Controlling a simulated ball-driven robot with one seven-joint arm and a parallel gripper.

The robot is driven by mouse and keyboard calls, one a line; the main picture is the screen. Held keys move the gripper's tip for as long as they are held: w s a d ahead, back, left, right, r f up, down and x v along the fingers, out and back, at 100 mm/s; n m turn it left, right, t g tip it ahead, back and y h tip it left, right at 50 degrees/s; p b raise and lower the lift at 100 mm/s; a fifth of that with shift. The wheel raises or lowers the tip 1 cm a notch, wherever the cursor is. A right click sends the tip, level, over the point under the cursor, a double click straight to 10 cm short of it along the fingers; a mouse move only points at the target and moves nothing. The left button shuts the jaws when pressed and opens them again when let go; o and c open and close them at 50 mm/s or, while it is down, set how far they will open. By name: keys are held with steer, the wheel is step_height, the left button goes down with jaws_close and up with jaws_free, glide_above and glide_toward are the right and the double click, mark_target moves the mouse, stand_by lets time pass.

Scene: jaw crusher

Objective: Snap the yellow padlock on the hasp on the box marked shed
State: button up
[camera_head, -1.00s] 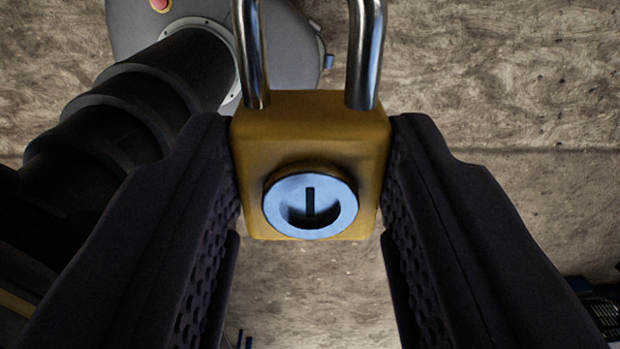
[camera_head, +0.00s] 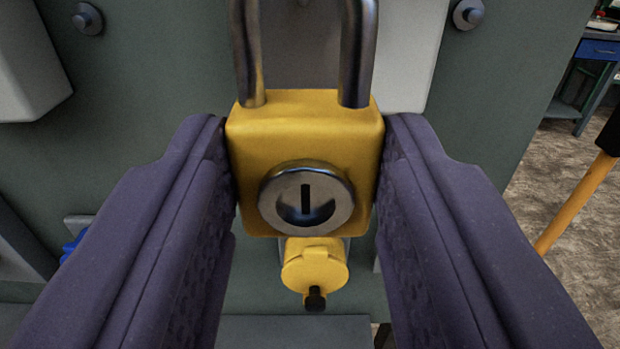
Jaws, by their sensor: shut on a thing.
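The yellow padlock (camera_head: 305,125) is between the two dark purple fingers of my gripper (camera_head: 308,175), which is shut on its sides. Its round keyhole face is toward the camera, and its steel shackle (camera_head: 360,50) points up. The tops of the shackle legs run out of the picture, so I cannot tell whether it is open. I see no hasp and no marking that reads shed; a green-grey panel (camera_head: 160,90) stands behind the padlock.
A yellow round cap with a black tip (camera_head: 314,270) shows below the padlock. Grey boxes (camera_head: 25,65) and bolts (camera_head: 88,19) are on the panel. At right are an orange pole (camera_head: 575,205), a workbench (camera_head: 598,48) and open floor (camera_head: 590,270).

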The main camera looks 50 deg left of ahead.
mark_target(303, 93)
stand_by(0.4)
steer(key=shift+b+x, duration=0.55)
steer(key=shift+x, duration=2.35)
steer(key=shift+b, duration=0.35)
steer(key=shift+w+a, duration=0.1)
steer(key=shift+a, duration=0.1)
steer(key=shift+w+a, duration=0.15)
steer(key=shift+a, duration=0.05)
steer(key=shift+w+a+b, duration=0.35)
steer(key=shift+w+a, duration=0.05)
steer(key=shift+a, duration=0.1)
steer(key=o, duration=1.2)
